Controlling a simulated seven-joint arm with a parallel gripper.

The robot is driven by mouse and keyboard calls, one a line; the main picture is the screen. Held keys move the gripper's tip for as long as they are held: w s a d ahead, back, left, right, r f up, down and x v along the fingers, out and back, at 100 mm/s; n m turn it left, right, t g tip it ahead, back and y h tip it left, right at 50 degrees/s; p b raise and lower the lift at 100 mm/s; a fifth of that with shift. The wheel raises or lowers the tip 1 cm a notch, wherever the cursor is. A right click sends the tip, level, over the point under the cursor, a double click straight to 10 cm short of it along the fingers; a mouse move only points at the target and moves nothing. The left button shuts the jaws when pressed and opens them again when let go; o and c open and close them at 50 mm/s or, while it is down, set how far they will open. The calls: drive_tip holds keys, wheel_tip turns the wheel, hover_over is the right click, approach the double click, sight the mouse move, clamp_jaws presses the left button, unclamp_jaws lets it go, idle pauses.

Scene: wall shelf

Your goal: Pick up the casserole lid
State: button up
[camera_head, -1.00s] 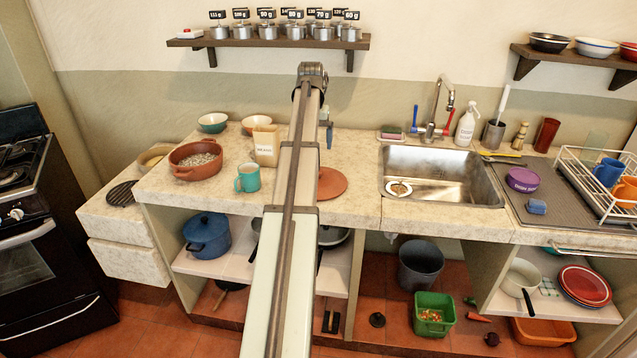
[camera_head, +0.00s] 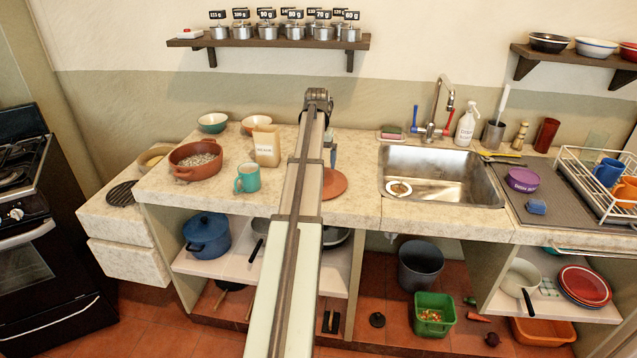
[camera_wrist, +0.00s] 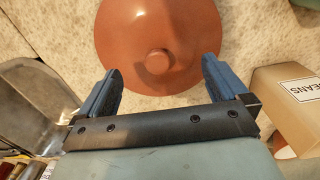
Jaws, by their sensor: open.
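The casserole lid, a round terracotta disc with a small knob, lies on the stone counter and shows at the right of my arm in the head view (camera_head: 334,184). In the wrist view the lid (camera_wrist: 158,30) fills the top middle, its knob near the line between my fingers. My gripper (camera_wrist: 160,80) is open and empty, with a blue finger on each side of the knob. I cannot tell how high it is above the lid. In the head view my arm covers the lid's left part. The terracotta casserole (camera_head: 196,163) stands at the left, apart from the lid.
A beans packet (camera_head: 266,146) and a teal mug (camera_head: 248,178) stand left of my arm; the packet shows close by in the wrist view (camera_wrist: 292,100). The sink (camera_head: 440,175) lies to the right. A shelf of weights (camera_head: 270,42) hangs above.

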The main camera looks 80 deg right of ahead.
drive_tip(key=f, duration=0.5)
drive_tip(key=shift+s+d, duration=0.15)
drive_tip(key=shift+s, duration=0.1)
drive_tip(key=shift+f, duration=0.15)
clamp_jaws()
idle(0.6)
